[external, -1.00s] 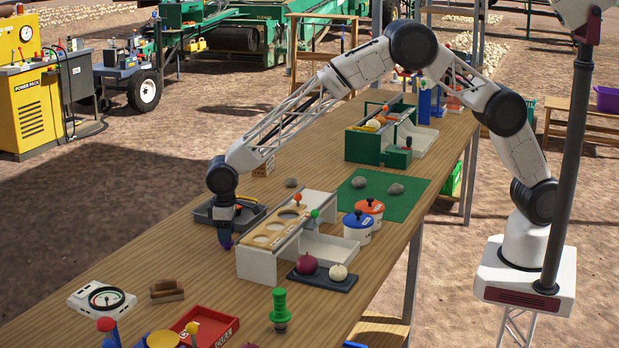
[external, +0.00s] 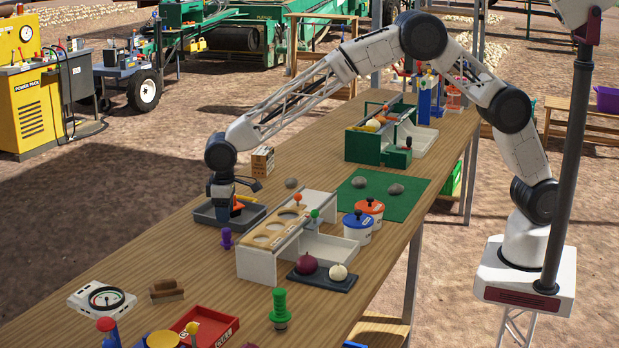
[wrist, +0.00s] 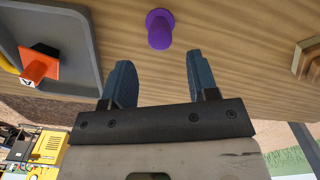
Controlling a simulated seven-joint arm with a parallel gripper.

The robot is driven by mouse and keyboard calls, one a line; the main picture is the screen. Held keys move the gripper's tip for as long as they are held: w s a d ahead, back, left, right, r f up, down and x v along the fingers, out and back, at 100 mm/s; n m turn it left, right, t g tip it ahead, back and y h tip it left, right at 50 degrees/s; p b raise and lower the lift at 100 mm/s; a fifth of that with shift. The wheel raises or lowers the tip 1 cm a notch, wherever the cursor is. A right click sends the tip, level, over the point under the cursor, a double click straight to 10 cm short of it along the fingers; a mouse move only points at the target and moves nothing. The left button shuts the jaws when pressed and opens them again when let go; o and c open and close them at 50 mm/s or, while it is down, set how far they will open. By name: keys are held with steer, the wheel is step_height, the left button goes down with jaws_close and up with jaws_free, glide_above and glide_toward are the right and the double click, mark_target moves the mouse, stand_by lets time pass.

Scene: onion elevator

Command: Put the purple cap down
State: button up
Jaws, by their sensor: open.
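The purple cap (external: 227,238) stands upright on the wooden table, just in front of the grey tray and left of the white sorting stand. It also shows in the wrist view (wrist: 159,28), beyond the fingertips and apart from them.
The grey tray (external: 205,215) holds an orange and a yellow item. The white stand (external: 257,265) with round holes is right of the cap. A brown wooden block (external: 166,291) and a dial gauge (external: 103,299) lie nearer the front left. Bare table surrounds the cap.

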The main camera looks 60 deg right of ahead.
mark_target(226, 229)
steer(key=shift+r, duration=2.75)
steer(key=s+d+r+m, duration=0.1)
steer(key=s+d+r, duration=0.6)
steer(key=d, duration=0.4)
steer(key=s+d+r+m+t, duration=0.1)
steer(key=s+d+r, duration=0.5)
steer(key=d, duration=0.4)
steer(key=s+d+r, duration=0.7)
steer(key=d, duration=0.4)
steer(key=s+d+r+m+t, duration=0.1)
steer(key=s+d+m, duration=0.1)
steer(key=s+d, duration=1.2)
steer(key=s+d+f, duration=0.2)
steer(key=s, duration=0.8)
steer(key=s+d+f, duration=0.3)
steer(key=s, duration=0.7)
steer(key=shift+s+m+t, duration=0.25)
steer(key=shift+m+t, duration=0.05)
steer(key=shift+m, duration=0.1)
steer(key=shift+f, duration=0.1)
